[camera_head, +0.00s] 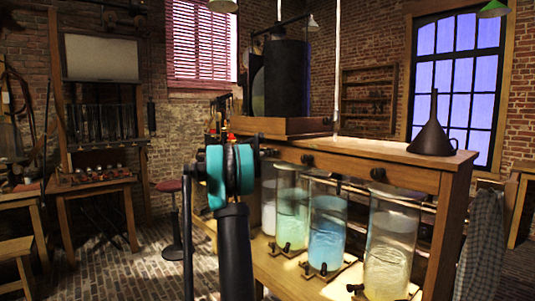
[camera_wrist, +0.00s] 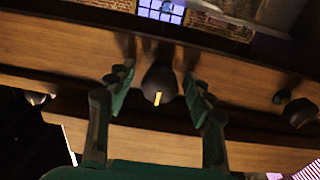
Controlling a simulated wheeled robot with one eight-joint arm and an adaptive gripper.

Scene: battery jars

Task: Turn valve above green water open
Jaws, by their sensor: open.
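In the head view, the jar of green water (camera_head: 292,220) stands on the lower shelf, between a pale jar at its left and the jar of blue water (camera_head: 327,230). My gripper (camera_head: 262,149) is at the front edge of the upper shelf, above and left of the green jar, partly hidden by my arm. In the wrist view, a dark round valve knob (camera_wrist: 160,84) with a yellow mark sits between the two fingers of my gripper (camera_wrist: 160,90). The fingers are open, one on each side, with gaps. The mark points nearly straight up and down in that view.
Other dark knobs (camera_head: 307,160) (camera_head: 378,174) line the wooden shelf edge (camera_head: 350,165). A dark funnel (camera_head: 432,135) sits on top of the stand. Brick floor at the left is mostly free.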

